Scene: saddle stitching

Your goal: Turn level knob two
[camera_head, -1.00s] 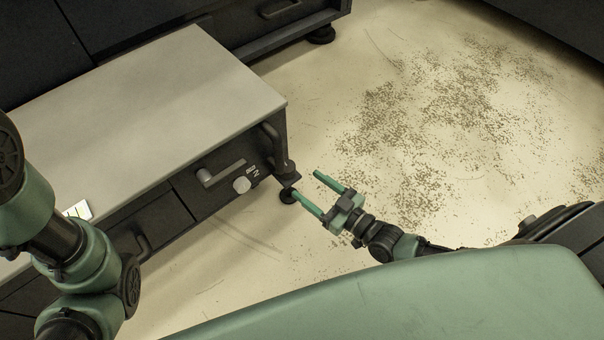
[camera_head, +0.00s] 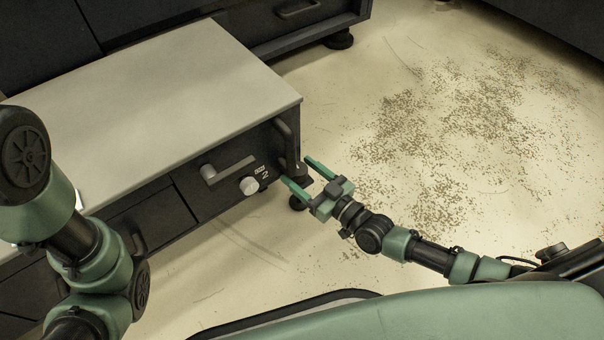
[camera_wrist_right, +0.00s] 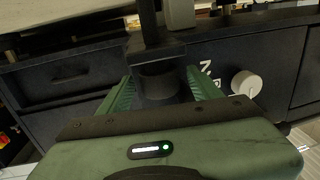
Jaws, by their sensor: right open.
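A dark cylindrical knob (camera_wrist_right: 158,82) sits under a bracket at the cabinet's right front corner. A white round knob (camera_head: 249,185) is on the cabinet front beside a printed "2" label (camera_head: 265,175). The white knob also shows in the right wrist view (camera_wrist_right: 246,84), right of the fingers. My right gripper (camera_head: 296,171) is open at the corner. In the right wrist view, its green fingers lie on either side of the dark knob; I cannot tell whether they touch it. My left arm shows at the left, but its gripper is out of view.
The low cabinet (camera_head: 190,85) has a pale top. A lever handle (camera_head: 228,168) sticks out left of the white knob, and a vertical bar handle (camera_head: 285,140) stands at the corner. Another dark cabinet is behind. The floor (camera_head: 420,60) to the right is open, with scattered specks.

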